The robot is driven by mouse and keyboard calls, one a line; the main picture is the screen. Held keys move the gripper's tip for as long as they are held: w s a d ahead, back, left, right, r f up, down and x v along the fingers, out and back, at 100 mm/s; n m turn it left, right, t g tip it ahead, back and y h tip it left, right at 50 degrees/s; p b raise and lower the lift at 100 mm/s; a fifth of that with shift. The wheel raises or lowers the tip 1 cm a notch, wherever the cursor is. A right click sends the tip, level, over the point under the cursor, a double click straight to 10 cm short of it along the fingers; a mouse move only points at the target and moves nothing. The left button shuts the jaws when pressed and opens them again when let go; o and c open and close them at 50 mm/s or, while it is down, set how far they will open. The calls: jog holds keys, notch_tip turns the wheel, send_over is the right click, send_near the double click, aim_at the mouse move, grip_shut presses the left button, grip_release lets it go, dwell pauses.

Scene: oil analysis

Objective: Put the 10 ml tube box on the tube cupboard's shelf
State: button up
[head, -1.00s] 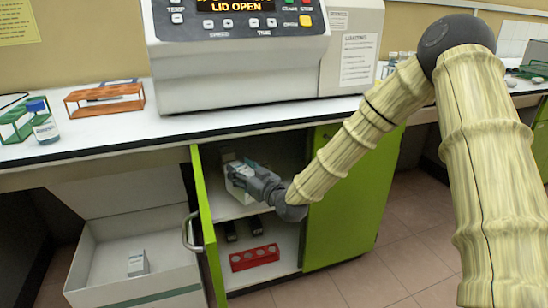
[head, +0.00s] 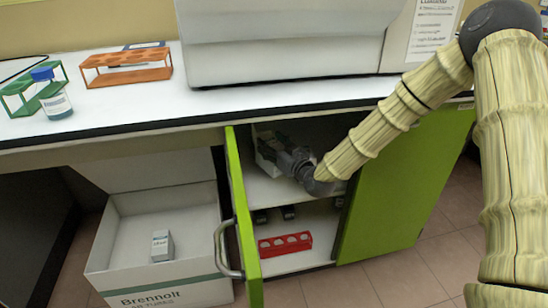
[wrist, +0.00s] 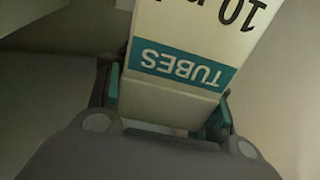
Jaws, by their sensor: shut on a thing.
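The 10 ml tube box (wrist: 189,45) is white with a teal band reading "TUBES" and a "10" above it, upside down in the wrist view. My gripper (wrist: 168,112) is shut on the box, with a finger at each side. In the head view, my gripper (head: 293,158) is inside the open green cupboard, at the upper shelf (head: 270,187). The held box there is small and partly hidden by the gripper. I cannot tell whether it touches the shelf. The cupboard's left door (head: 243,215) stands open.
A red rack (head: 285,244) and dark items are on the cupboard's lower level. A large white carton (head: 115,225) with a small box (head: 162,246) inside stands left of the open door. The counter (head: 120,112) above holds a bottle (head: 55,103) and racks.

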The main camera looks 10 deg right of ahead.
jog(key=shift+f+b, duration=0.65)
jog(key=shift+f, duration=1.45)
jog(key=shift+f, duration=0.2)
jog(key=o, duration=1.1)
jog(key=shift+c, duration=0.2)
jog(key=shift+s+r, duration=0.1)
jog(key=shift+r, duration=0.05)
